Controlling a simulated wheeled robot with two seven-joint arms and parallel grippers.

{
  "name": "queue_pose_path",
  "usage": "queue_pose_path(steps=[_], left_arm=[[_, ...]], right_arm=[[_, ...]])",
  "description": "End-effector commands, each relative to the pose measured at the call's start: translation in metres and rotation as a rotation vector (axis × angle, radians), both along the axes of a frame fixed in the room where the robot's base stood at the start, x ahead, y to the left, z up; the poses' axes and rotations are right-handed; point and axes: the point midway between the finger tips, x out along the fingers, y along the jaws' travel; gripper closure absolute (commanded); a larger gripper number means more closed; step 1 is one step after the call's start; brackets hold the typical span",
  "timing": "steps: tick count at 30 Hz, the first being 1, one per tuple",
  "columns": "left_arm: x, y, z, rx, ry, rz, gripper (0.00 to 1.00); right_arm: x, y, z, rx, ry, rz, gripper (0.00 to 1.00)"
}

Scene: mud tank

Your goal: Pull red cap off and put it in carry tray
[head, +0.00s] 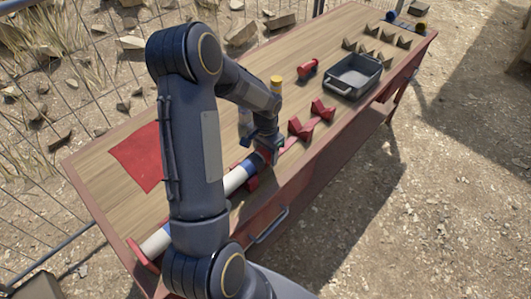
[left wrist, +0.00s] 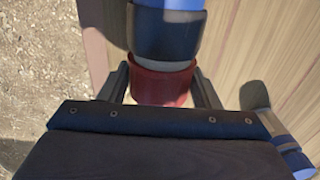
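A white tube (head: 157,244) with blue bands lies along the front of the wooden table. The red cap (left wrist: 162,86) is at the tube's end, against a dark collar (left wrist: 165,33), with no gap visible between them. My left gripper (head: 266,152) is at that end. In the left wrist view, its two fingers (left wrist: 160,84) stand on either side of the cap and appear to touch it. In the head view the gripper mostly hides the cap. The carry tray (head: 337,91), dark grey and looking empty, stands farther right on the table. My right gripper is out of view.
Red cradle blocks (head: 322,110) stand between the gripper and the tray. A red cylinder (head: 307,68) and a yellow-topped item (head: 276,83) are behind. A blue-and-white bottle (left wrist: 270,120) is close beside the gripper. A red cloth (head: 138,157) lies left.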

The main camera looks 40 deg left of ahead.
Motion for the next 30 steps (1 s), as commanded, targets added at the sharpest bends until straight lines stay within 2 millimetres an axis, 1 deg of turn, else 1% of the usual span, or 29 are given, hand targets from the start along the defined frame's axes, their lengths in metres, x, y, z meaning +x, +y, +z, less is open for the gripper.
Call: queue_pose_path(steps=[1,3,4,10,30], left_arm=[[0.0,0.0,0.0,0.0,0.0,0.0,0.5],[0.0,0.0,0.0,0.0,0.0,0.0,0.59],[0.0,0.0,0.0,0.0,0.0,0.0,0.6],[0.003,0.0,0.0,0.0,0.0,0.0,0.6],[0.03,-0.003,0.0,0.0,-0.001,0.0,0.6]], right_arm=[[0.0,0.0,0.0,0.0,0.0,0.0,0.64],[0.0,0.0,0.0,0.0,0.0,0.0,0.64],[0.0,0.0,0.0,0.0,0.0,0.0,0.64],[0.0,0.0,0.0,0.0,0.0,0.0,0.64],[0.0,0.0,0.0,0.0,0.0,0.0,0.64]])
